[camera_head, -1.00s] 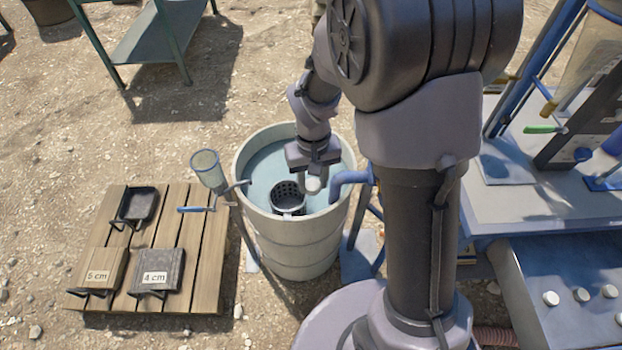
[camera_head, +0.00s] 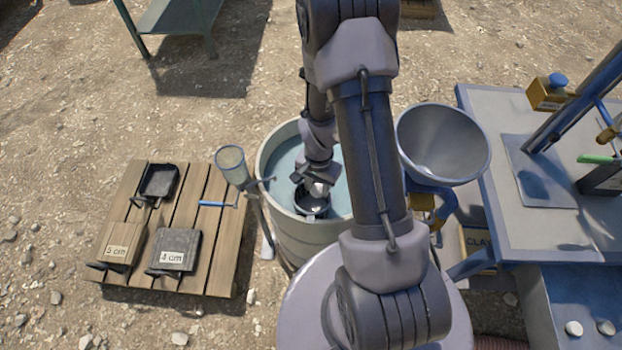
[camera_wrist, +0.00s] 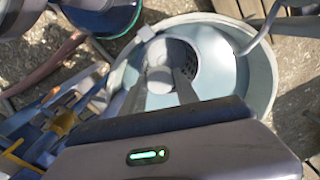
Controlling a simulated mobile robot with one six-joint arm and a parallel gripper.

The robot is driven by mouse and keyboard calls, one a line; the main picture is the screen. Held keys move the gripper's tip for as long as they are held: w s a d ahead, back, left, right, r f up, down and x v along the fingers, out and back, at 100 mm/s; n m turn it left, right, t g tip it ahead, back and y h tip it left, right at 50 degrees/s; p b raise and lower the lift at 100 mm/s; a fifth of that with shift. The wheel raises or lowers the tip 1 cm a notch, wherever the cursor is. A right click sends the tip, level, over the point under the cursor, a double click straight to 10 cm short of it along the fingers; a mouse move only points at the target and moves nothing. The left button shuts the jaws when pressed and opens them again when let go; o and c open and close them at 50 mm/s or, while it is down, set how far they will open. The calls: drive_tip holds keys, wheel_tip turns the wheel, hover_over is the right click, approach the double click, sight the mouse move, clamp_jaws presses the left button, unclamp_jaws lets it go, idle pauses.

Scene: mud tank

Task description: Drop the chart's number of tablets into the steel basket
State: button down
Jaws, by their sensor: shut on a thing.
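My gripper (camera_head: 318,187) is shut on a pale round tablet (camera_head: 319,190), which also shows between the fingers in the wrist view (camera_wrist: 160,80). It holds the tablet over the mouth of the steel basket (camera_head: 313,210). The perforated basket wall shows in the wrist view (camera_wrist: 189,67). The basket sits inside the pale round tank (camera_head: 292,232), near its front rim. The basket's floor is mostly hidden by my gripper and the tablet. Two loose tablets (camera_head: 573,328) (camera_head: 606,327) lie on the blue-grey tray (camera_head: 552,296) at lower right. I cannot see a readable chart.
A grey funnel bowl (camera_head: 442,145) stands close right of the tank and my arm. A small cup on a stand (camera_head: 231,165) stands at the tank's left. A wooden pallet (camera_head: 213,250) holds blocks marked 5 cm and 4 cm. A workbench (camera_head: 500,150) is at right.

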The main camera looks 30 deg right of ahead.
wheel_tip(320, 180, down, 5)
drive_tip(key=b, duration=0.2)
drive_tip(key=shift+b, duration=0.3)
drive_tip(key=shift+r, duration=0.15)
drive_tip(key=c, duration=0.8)
unclamp_jaws()
drive_tip(key=shift+c, duration=0.2)
wheel_tip(320, 180, up, 18)
drive_tip(key=f+p, duration=0.1)
drive_tip(key=p, duration=0.5)
hover_over(317, 194)
drive_tip(key=w, duration=0.1)
drive_tip(key=shift+w+d+r, duration=0.2)
drive_tip(key=shift+d+r, duration=0.05)
drive_tip(key=shift+d, duration=0.2)
